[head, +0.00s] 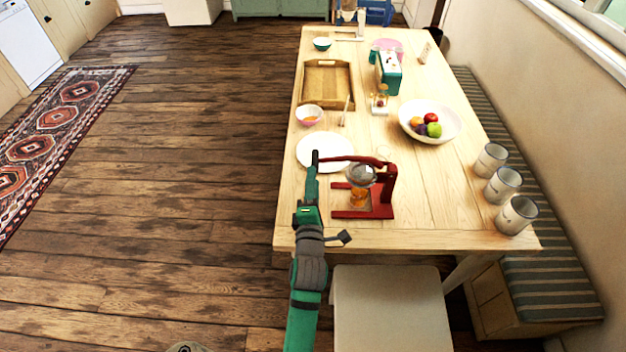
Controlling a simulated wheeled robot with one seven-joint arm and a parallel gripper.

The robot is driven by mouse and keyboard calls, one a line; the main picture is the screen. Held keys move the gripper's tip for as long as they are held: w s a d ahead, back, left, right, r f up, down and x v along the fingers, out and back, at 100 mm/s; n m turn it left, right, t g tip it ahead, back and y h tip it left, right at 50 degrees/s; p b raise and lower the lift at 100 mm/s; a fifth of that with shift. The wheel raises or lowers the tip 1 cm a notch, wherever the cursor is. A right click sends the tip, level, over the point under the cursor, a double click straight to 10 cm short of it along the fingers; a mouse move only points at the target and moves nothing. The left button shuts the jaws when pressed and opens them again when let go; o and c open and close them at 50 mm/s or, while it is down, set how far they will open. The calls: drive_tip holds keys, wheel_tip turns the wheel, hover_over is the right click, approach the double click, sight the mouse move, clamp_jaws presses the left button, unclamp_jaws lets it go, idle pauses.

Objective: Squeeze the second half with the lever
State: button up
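The red lever press (386,192) stands near the front of the table. Its lever (350,159) reaches left from the upright, about level. A metal cup (361,174) sits under the lever; whether a fruit half is in it is hidden. A glass with orange liquid (358,197) stands below the cup. My green and dark arm comes up from the bottom, and my gripper (316,158) is at the lever's left end, seemingly touching it. The fingers are too small and edge-on to show whether they are closed on it.
A fruit bowl (409,128) and three canisters (502,187) stand to the right. A wooden tray (326,85) lies farther back. A pale stool (390,310) stands in front.

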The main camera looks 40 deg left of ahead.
drive_tip(key=shift+s, duration=0.1)
drive_tip(key=v, duration=1.2)
idle(1.2)
drive_tip(key=shift+d, duration=0.1)
idle(0.3)
